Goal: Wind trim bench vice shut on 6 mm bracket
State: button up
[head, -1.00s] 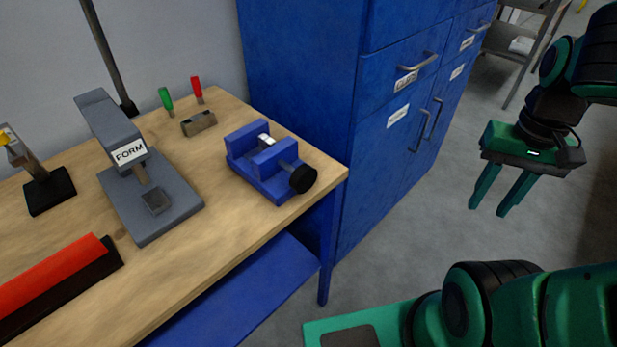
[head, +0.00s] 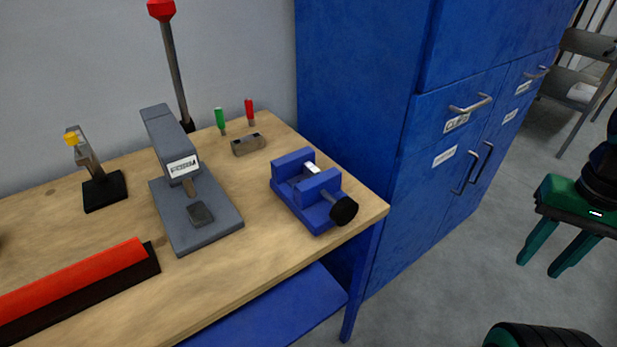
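The blue bench vice (head: 301,201) sits near the right end of the wooden bench. Its black round handle (head: 344,211) points toward the front right. A small pale metal piece (head: 312,167), perhaps the bracket, shows at the vice jaws; I cannot tell whether the jaws touch it. My gripper (head: 543,262) hangs at the far right of the head view, over the floor, well away from the vice. Its two green fingers are apart with nothing between them.
On the bench (head: 261,238) stand a grey press marked FORM (head: 194,190), a small grey block (head: 248,144), green and red-handled tools, a yellow-tipped tool on a black base (head: 105,190) and a red-and-black bar (head: 80,283). A blue cabinet (head: 365,120) stands right behind the bench. Floor is clear in front of the cabinet.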

aim_at(343, 211)
jog(key=z, duration=0.15)
jog(key=k, duration=1.4)
jog(key=u, duration=1.1)
jog(key=i, duration=1)
jog(key=u, duration=0.05)
